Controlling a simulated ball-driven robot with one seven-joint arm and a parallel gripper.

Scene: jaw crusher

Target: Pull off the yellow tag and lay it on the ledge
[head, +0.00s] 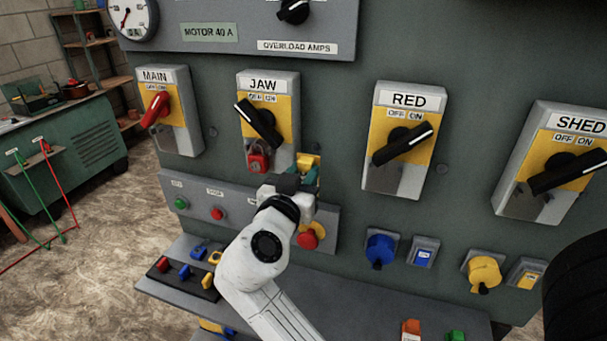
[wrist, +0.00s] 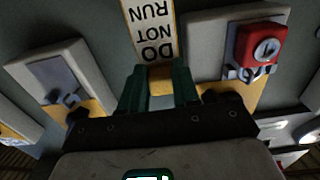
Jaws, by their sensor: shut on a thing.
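The yellow tag (head: 308,160) is between the JAW and RED switch boxes. In the wrist view the tag (wrist: 150,35) shows a white face reading "DO NOT RUN", upside down, and yellow edges. My gripper (head: 307,176) is shut on its yellow end; the green fingertips (wrist: 159,82) close on either side of it. I cannot tell whether the tag still touches the panel. The grey ledge (head: 350,316) runs along the panel's foot, below my gripper and partly behind my arm.
A red padlock (head: 258,157) hangs on the JAW switch (head: 268,118). The RED switch (head: 402,140) is to the right. A black rack (head: 183,279) of coloured pieces sits at the ledge's left; orange (head: 411,328) and green pieces (head: 455,336) are at its right. Bare ledge lies between.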

